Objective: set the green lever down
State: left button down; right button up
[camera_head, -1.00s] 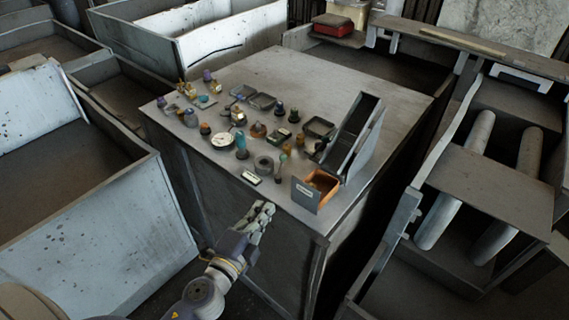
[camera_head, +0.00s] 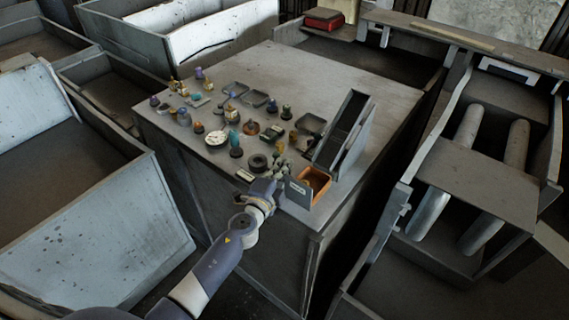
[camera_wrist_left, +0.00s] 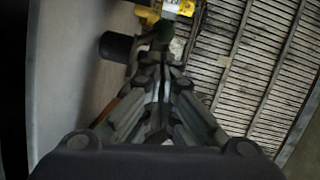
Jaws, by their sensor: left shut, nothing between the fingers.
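My left gripper (camera_head: 276,178) is at the front edge of the grey bench, close to several small parts. In the left wrist view its fingers (camera_wrist_left: 160,80) are together with nothing seen between them. A dark green rounded piece (camera_wrist_left: 164,31), perhaps the green lever's knob, shows just beyond the fingertips. Its lower part is hidden by the fingers, and I cannot tell if they touch it. In the head view the lever is hard to pick out among the small parts by the gripper. My right gripper is not in view.
An orange open box (camera_head: 316,180) with a grey front stands just right of the gripper. A tall grey slotted holder (camera_head: 345,130) is behind it. A white dial (camera_head: 216,138) and a black ring (camera_head: 258,162) lie left. The bench top (camera_head: 330,75) is clear at the back.

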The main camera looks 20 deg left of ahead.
pick_arm(q)
jog(key=shift+w, duration=0.7)
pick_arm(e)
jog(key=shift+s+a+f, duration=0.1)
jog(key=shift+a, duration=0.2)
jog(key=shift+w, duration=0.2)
pick_arm(q)
jog(key=shift+w+a+f+n+y, duration=0.1)
jog(key=shift+a+n+y, duration=0.05)
jog(key=shift+n+y, duration=0.15)
jog(key=shift+w+a+f+n+y+b, duration=0.1)
jog(key=shift+a+n+y+b, duration=0.15)
jog(key=shift+n+y+b, duration=0.2)
jog(key=shift+w+a+n+y+b, duration=0.15)
jog(key=shift+n+y+b, duration=0.25)
jog(key=shift+y, duration=0.35)
jog(key=shift+a, duration=0.2)
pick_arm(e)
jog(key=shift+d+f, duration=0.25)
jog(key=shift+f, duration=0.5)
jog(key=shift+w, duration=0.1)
